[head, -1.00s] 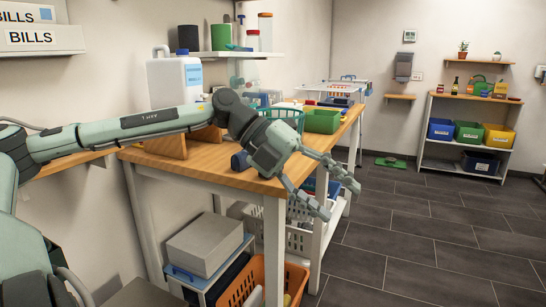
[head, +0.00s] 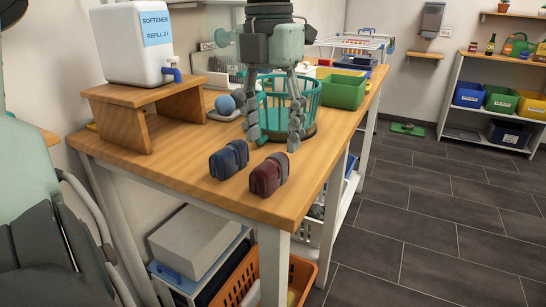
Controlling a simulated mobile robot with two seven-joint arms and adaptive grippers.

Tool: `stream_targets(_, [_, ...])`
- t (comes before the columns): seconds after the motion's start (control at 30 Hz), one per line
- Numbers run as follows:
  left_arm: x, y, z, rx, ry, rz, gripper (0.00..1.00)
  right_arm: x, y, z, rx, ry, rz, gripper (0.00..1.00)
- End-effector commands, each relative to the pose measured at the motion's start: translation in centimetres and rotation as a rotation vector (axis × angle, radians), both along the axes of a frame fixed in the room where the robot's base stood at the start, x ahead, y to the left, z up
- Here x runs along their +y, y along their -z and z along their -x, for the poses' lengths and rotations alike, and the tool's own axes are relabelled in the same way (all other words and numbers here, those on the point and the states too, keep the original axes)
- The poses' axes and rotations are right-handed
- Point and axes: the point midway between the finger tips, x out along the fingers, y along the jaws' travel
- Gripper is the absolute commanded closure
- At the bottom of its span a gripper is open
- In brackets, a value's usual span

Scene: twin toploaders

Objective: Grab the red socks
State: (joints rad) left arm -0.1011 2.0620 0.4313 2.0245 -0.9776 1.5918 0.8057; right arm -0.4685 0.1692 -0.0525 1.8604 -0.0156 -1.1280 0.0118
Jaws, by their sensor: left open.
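The red socks (head: 269,174) are a dark red rolled bundle with a grey band, lying on the wooden table (head: 190,180) near its front right corner. A similar dark blue bundle (head: 229,159) lies just left of them, a small gap apart. My left gripper (head: 274,138) hangs fingers down above the table, behind both bundles. Its two fingers are spread and empty, in front of a teal basket. The fingertips look apart from the red socks. My right gripper is not in view.
A softener jug (head: 135,45) stands on a small wooden stand (head: 122,120) at left. A teal basket (head: 311,95) and a green bin (head: 345,91) stand behind the gripper. The table's front right corner is clear.

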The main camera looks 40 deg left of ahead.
Motion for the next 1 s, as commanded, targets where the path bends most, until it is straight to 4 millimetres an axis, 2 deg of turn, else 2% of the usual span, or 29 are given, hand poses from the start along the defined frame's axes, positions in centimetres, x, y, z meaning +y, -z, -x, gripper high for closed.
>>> stream_targets(0.17, [0.3,0.4,0.3,0.008,0.000,-0.030,0.45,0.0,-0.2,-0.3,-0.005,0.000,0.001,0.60])
stream_targets(0.47, [0.2,3.9,0.1,0.012,-0.001,-0.027,0.45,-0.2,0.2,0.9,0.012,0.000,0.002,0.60])
stream_targets(0.7, [0.1,7.1,-0.2,0.007,-0.002,-0.027,0.45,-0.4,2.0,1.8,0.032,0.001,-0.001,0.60])
stream_targets(1.0, [0.1,7.5,-0.2,0.006,-0.003,-0.027,0.46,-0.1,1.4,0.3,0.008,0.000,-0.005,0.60])
